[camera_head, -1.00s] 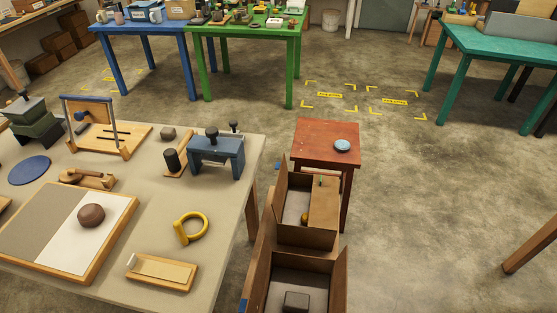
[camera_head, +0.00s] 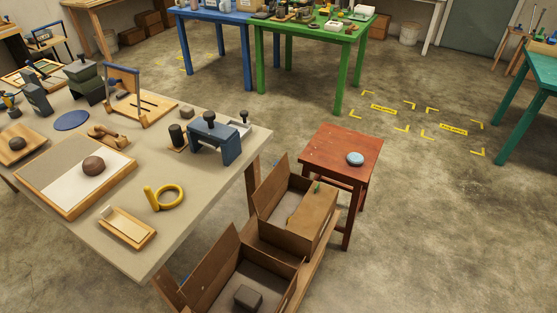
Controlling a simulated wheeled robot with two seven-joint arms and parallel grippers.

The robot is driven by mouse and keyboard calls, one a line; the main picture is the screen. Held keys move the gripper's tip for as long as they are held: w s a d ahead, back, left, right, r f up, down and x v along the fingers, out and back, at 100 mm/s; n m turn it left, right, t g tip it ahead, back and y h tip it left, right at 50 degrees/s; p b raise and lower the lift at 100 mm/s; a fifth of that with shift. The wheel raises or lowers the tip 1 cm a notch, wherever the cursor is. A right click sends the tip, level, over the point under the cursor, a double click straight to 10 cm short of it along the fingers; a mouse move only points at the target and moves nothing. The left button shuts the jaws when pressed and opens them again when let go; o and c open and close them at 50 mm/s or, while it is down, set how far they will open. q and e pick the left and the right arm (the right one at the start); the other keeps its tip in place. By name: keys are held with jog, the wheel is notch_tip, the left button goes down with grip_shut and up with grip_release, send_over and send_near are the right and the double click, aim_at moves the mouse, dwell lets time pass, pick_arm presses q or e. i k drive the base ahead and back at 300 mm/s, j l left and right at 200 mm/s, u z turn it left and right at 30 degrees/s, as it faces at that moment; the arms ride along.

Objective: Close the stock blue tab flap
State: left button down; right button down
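Two open-topped brown cardboard boxes stand on a low wooden bench beside the table. The near box (camera_head: 278,294) has a tall flap (camera_head: 212,268) standing up on its left side, and a dark grey block (camera_head: 247,297) lies inside. The far box (camera_head: 310,239) also has a raised left flap (camera_head: 272,188). Its right flap (camera_head: 316,208) lies over part of the opening and carries a small green tab (camera_head: 317,187). I cannot clearly make out a blue tab on either box. Neither of my grippers is in view.
A red-brown stool (camera_head: 340,143) with a blue-grey round dish (camera_head: 355,159) stands behind the far box.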

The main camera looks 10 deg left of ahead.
aim_at(263, 194)
jog(key=l+u, duration=0.2)
jog(key=l, duration=0.65)
jog(key=i+l+u, duration=0.1)
jog(key=i+l, duration=0.4)
jog(key=i+l+u, duration=0.1)
jog(key=i+l, duration=0.35)
jog(key=l, duration=0.25)
